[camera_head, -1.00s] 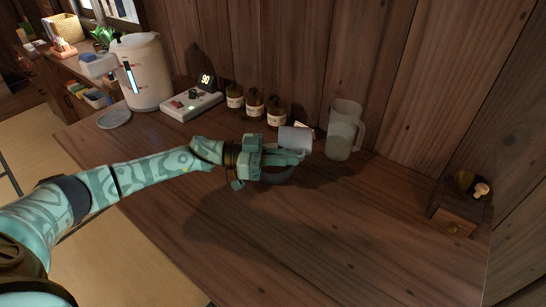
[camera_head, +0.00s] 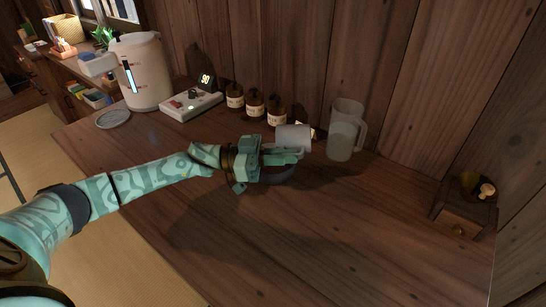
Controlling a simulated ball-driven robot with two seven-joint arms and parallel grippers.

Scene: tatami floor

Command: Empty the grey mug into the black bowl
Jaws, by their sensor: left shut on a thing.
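My left gripper (camera_head: 284,158) reaches in from the left and is shut on the grey mug (camera_head: 294,136). My right gripper is not in view.
A clear pitcher (camera_head: 343,131) stands close to the right of the mug. Several brown bottles (camera_head: 255,104), a scale (camera_head: 191,105) and a white kettle (camera_head: 141,75) line the back. A wooden box grinder (camera_head: 461,212) is at the right. The front of the table is clear.

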